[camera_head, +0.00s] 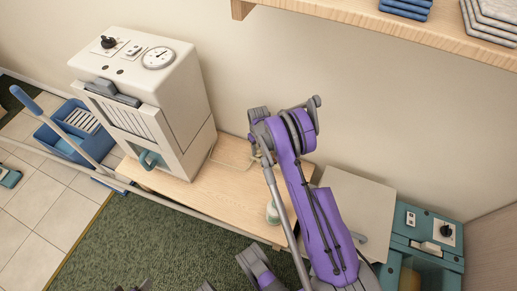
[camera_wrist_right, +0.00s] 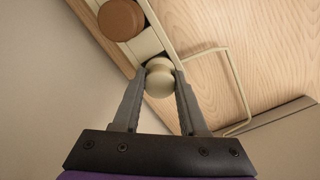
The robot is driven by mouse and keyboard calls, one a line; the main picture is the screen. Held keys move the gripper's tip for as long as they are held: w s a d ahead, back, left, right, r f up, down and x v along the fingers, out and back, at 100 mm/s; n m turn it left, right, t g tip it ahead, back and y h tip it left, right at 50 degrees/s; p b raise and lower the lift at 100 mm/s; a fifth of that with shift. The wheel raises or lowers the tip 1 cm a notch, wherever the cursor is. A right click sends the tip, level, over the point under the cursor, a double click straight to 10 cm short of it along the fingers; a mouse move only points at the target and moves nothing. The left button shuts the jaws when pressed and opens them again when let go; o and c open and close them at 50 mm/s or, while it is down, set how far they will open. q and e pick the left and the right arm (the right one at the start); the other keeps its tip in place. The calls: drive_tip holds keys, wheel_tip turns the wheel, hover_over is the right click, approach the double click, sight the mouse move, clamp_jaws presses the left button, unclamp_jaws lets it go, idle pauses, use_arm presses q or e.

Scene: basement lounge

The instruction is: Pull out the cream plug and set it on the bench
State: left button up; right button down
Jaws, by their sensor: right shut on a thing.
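In the wrist view the cream plug (camera_wrist_right: 159,80) is a small rounded knob between the fingertips of my right gripper (camera_wrist_right: 160,84), which is shut on it. It sits close to a pale rail (camera_wrist_right: 155,42); I cannot tell whether it is still seated there. In the head view my purple right arm reaches over the bench and my right gripper (camera_head: 258,140) is mostly hidden by my wrist. The light wooden bench (camera_head: 190,196) runs along the wall.
A brown round plug (camera_wrist_right: 121,20) is beside the cream one. A pale wire loop (camera_wrist_right: 238,90) lies to its right. A cream cabinet with a dial (camera_head: 155,100) stands on the bench's left. A shelf (camera_head: 370,20) overhangs.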

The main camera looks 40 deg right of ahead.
use_arm(q)
drive_tip(key=shift+r+p, duration=0.3)
drive_tip(key=shift+r, duration=0.1)
use_arm(e)
drive_tip(key=shift+r, duration=0.9)
drive_tip(key=shift+r+p, duration=0.95)
drive_tip(key=shift+r, duration=1.5)
use_arm(q)
drive_tip(key=shift+w+v, duration=0.25)
drive_tip(key=shift+v, duration=0.95)
